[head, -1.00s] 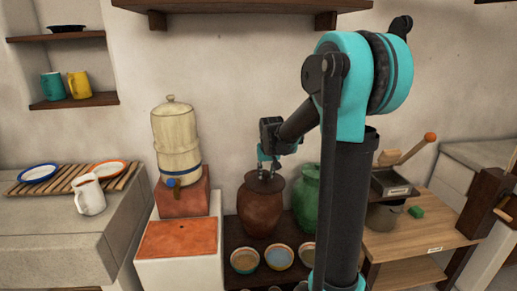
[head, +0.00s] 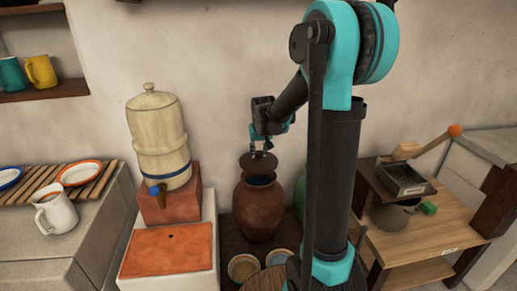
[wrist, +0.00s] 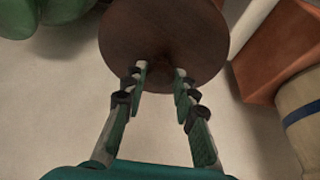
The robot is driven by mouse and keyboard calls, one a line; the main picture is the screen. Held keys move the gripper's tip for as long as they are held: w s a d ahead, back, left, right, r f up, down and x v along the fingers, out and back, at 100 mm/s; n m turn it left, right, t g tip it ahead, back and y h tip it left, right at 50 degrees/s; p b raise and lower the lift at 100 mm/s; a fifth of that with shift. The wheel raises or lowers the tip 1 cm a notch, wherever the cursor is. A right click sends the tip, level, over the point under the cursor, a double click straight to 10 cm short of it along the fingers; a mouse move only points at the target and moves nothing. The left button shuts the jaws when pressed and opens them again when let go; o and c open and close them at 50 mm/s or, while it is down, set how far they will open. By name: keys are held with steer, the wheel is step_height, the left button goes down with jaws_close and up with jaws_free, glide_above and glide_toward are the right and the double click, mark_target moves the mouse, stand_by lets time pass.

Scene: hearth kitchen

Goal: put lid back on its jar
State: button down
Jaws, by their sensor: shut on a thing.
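The brown clay jar (head: 258,212) stands upright on a low dark shelf, its mouth uncovered and dark inside. The dark brown round lid (head: 258,165) hangs tilted just above and behind the mouth, apart from the rim as far as I can tell. My gripper (head: 260,153) is shut on the lid from above. In the wrist view the lid (wrist: 163,30) is a brown disc at the tips of my gripper (wrist: 160,75); the part between the fingertips is hard to make out. The jar is hidden in that view.
A beige water dispenser (head: 158,135) stands on a red block to the left. A green jar (head: 300,195) is close on the right, mostly behind my arm. Bowls (head: 243,267) sit in front. A wooden table (head: 440,225) is at right.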

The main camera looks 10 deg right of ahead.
mark_target(259, 161)
steer(key=shift+f, duration=2.6)
steer(key=shift+f, duration=0.55)
steer(key=c, duration=1.1)
jaws_free()
steer(key=v, duration=1.2)
steer(key=s+d+f, duration=0.1)
steer(key=s+f, duration=0.3)
steer(key=s, duration=0.4)
steer(key=s+d+f, duration=0.1)
steer(key=s+f, duration=0.3)
steer(key=s, duration=0.4)
steer(key=s+d+f, duration=0.2)
steer(key=s+f, duration=0.2)
steer(key=s, duration=0.4)
